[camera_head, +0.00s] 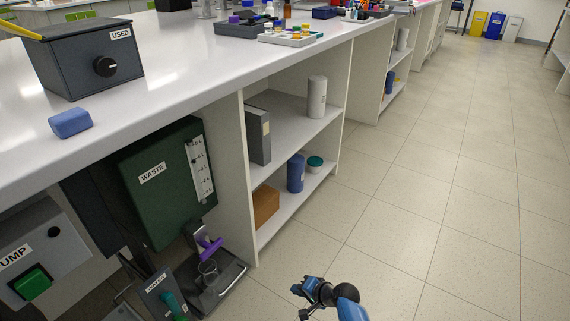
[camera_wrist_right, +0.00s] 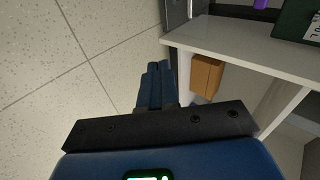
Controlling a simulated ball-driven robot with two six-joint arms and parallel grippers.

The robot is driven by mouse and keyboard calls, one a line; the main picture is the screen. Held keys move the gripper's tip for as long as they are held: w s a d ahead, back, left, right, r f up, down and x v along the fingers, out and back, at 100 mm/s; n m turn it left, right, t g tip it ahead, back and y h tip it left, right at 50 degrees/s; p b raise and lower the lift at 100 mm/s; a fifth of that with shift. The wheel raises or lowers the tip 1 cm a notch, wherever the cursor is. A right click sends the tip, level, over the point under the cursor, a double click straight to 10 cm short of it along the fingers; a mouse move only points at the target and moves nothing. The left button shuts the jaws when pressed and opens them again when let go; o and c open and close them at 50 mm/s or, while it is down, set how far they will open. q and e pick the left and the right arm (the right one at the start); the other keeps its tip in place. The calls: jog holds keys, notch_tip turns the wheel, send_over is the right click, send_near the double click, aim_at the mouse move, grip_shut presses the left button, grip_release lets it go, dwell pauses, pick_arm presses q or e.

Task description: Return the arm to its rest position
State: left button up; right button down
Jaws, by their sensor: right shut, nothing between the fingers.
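My right gripper (camera_head: 304,301) shows at the bottom middle of the head view, a black hand on a blue arm, over the tiled floor in front of the bench. In the right wrist view its blue fingers (camera_wrist_right: 156,84) are together, with nothing between them. They point toward the floor and the edge of the low shelf. The gripper appears apart from the shelf. My left gripper is in neither view.
The white bench (camera_head: 190,70) carries a dark box marked USED (camera_head: 78,62) and a blue block (camera_head: 70,122). The tiled floor (camera_head: 440,200) at right is clear.

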jog(key=w+d+r+n+t+h+p, duration=0.1)
jog(key=w+d+r+t+p, duration=0.15)
jog(key=r, duration=0.35)
jog(key=w+d+r+n+t+h+p, duration=0.1)
jog(key=d+r+t+h, duration=0.1)
jog(key=d+r+t, duration=0.3)
jog(key=s+d+r+n+t+h+p, duration=0.1)
jog(key=s+d+r+p, duration=0.15)
jog(key=r, duration=0.35)
jog(key=s+d+r+t+h+p, duration=0.1)
jog(key=s+r+p, duration=0.25)
jog(key=r, duration=0.25)
jog(key=s+d+r+n+p, duration=0.1)
jog(key=s+d+r+p, duration=0.1)
jog(key=s+r+p, duration=0.7)
jog(key=s+d+r+n+t+h+p, duration=0.1)
jog(key=s+d+r+p, duration=0.1)
jog(key=s+r+p, duration=0.7)
jog(key=s+d+r+n+t+h+p, duration=0.1)
jog(key=s+r+p, duration=0.8)
jog(key=r, duration=1.1)
jog(key=shift+s+d+r+p, duration=0.2)
jog(key=shift+s+d+p, duration=0.2)
jog(key=shift+d+p, duration=0.3)
